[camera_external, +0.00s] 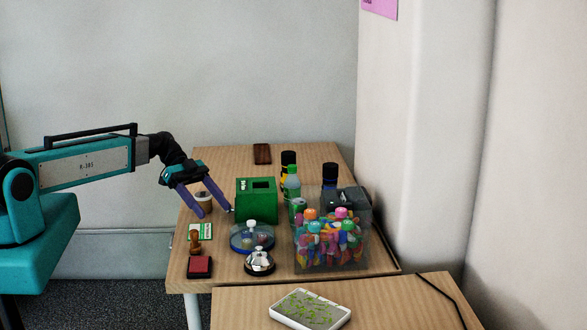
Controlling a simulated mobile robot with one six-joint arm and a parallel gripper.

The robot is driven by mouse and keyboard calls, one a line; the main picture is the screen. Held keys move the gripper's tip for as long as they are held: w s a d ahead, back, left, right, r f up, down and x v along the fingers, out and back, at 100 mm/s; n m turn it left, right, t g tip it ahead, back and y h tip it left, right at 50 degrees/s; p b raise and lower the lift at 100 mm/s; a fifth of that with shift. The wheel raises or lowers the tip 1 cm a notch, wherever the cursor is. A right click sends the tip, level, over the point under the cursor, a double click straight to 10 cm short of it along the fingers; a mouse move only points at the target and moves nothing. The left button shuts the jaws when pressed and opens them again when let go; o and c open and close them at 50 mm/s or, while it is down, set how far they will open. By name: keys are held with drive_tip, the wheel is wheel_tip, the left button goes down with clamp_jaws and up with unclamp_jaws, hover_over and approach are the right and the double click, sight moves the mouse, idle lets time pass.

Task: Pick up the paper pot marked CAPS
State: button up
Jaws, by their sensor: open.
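A small pale pot with a dark top (203,196) stands near the left edge of the wooden table, left of the green box. It may be the paper pot, but I cannot read any CAPS marking. My gripper (215,213) is open, with its two purple fingers pointing down and to the right. In the picture the fingers lie on either side of the pot and partly cover it. I cannot tell whether the pot is really between them or behind them. Nothing shows held in the fingers.
A green box (256,201) stands close to the right fingertip. In front are a stamp (195,243), a red-black ink pad (199,267), a round clear-lidded dish (252,238) and a bell (259,262). A clear bin of colourful items (330,243) and bottles stand right. The back left is clear.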

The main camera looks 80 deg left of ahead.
sight(202, 194)
drive_tip(key=s+a+n+t+y+b, duration=0.2)
drive_tip(key=s+a, duration=0.4)
drive_tip(key=a, duration=0.3)
drive_tip(key=s+a+f+n+t+y+b, duration=0.1)
drive_tip(key=s+a+n+t+y+b, duration=0.1)
drive_tip(key=s+a, duration=0.4)
drive_tip(key=a+t+y+b, duration=0.1)
drive_tip(key=a, duration=0.3)
drive_tip(key=shift+a+n, duration=0.25)
drive_tip(key=shift+n, duration=0.15)
drive_tip(key=shift+w, duration=0.1)
drive_tip(key=p+x, duration=0.1)
drive_tip(key=x, duration=0.6)
drive_tip(key=shift+w, duration=0.2)
drive_tip(key=shift+w+d+f, duration=0.2)
drive_tip(key=shift+w+f, duration=0.1)
drive_tip(key=shift+w, duration=0.2)
drive_tip(key=shift+w, duration=0.1)
drive_tip(key=shift+p+x, duration=1.15)
drive_tip(key=shift+x, duration=1.4)
drive_tip(key=shift+a, duration=0.1)
